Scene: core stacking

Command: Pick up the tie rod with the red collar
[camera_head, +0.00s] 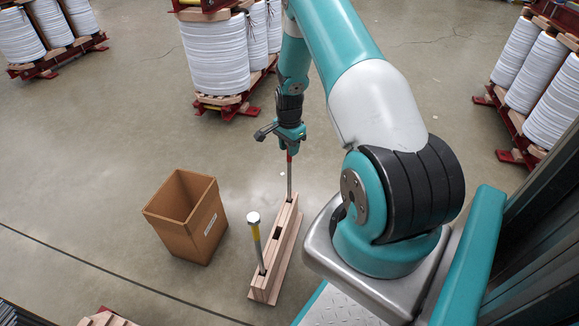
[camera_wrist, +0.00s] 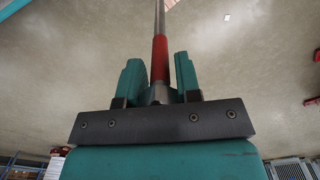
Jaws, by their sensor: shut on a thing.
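The tie rod with the red collar (camera_head: 289,176) stands upright at the far end of the wooden rack (camera_head: 284,245) in the head view. My gripper (camera_head: 289,146) is around its upper part and shut on it. In the wrist view the red collar (camera_wrist: 159,50) shows just past the two teal fingers (camera_wrist: 159,82), with the grey shaft running on beyond. The rod's head is hidden by the gripper. I cannot tell whether its lower end sits in the rack or just above it. A second rod with a yellow collar (camera_head: 256,231) stands in the near end of the rack.
A brown open box (camera_head: 188,218) stands on the floor left of the rack. Pallets of white rolls (camera_head: 216,55) stand at the back, with more at the right (camera_head: 535,80) and far left. The floor between the box and the pallets is clear.

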